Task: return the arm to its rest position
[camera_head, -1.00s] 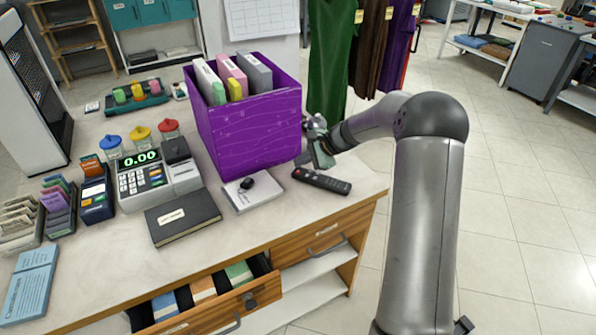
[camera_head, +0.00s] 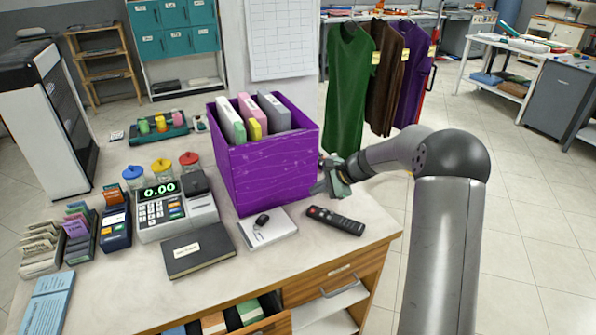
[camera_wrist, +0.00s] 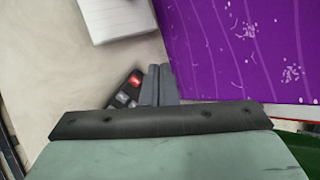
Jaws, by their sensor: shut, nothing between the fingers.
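My gripper (camera_head: 328,188) is beside the right side of the purple box (camera_head: 268,165), above the counter (camera_head: 375,218). In the wrist view its fingers (camera_wrist: 158,84) are together with nothing between them. My arm reaches in from the right side of the head view. In the wrist view the purple box (camera_wrist: 245,45) is to the right of the fingers. Part of a black remote (camera_wrist: 125,90) shows just left of the fingertips. I cannot tell whether the gripper touches the box.
The remote (camera_head: 335,221) and a white notepad (camera_head: 267,228) lie in front of the box. A black book (camera_head: 198,251), a cash register (camera_head: 176,209) and card racks stand left. A drawer (camera_head: 270,325) is pulled out at the front.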

